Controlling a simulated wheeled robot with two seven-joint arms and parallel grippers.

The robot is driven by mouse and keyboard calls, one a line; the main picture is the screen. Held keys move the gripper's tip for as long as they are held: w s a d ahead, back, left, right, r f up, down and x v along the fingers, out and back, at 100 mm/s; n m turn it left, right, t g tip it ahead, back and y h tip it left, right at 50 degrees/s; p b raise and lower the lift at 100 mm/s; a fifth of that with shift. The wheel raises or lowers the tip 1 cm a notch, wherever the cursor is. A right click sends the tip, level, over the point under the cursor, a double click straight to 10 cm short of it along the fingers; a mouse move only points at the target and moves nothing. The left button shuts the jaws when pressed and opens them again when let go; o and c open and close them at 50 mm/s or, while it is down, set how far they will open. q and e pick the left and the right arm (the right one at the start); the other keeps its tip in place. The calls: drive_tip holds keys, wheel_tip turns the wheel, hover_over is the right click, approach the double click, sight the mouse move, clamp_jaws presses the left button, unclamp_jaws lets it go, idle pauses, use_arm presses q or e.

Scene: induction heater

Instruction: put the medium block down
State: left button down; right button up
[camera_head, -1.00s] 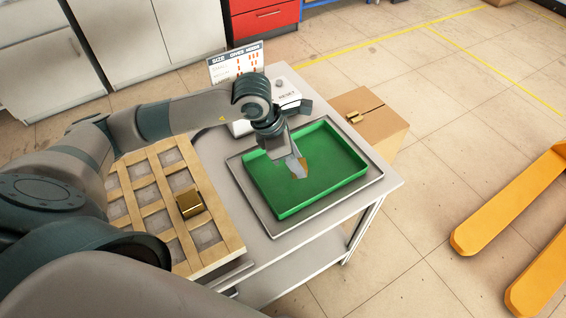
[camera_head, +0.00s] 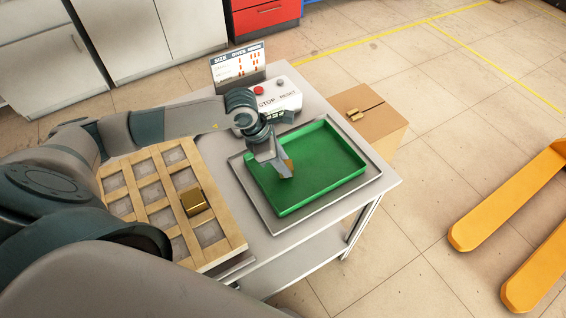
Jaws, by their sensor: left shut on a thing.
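My left gripper (camera_head: 283,172) is over the left part of the green tray (camera_head: 330,178), its fingers pointing down. It is shut on a small brass-coloured block (camera_head: 289,164), the medium block by the task's name, mostly hidden by the fingers. I cannot tell whether the block touches the tray floor. Another gold block (camera_head: 194,201) sits on the wooden grid rack (camera_head: 213,253) to the left. My right gripper does not show.
The green tray lies on a grey metal plate (camera_head: 280,229) on the table. Behind it stand a control box with STOP and RESET buttons (camera_head: 277,97) and a size sign (camera_head: 238,66). A cardboard box (camera_head: 372,118) stands right of the table. The tray's right side is clear.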

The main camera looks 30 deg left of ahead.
use_arm(q)
drive_tip(key=shift+f, duration=0.75)
drive_tip(key=shift+f, duration=0.2)
drive_tip(key=c, duration=1.3)
unclamp_jaws()
drive_tip(key=shift+r, duration=0.15)
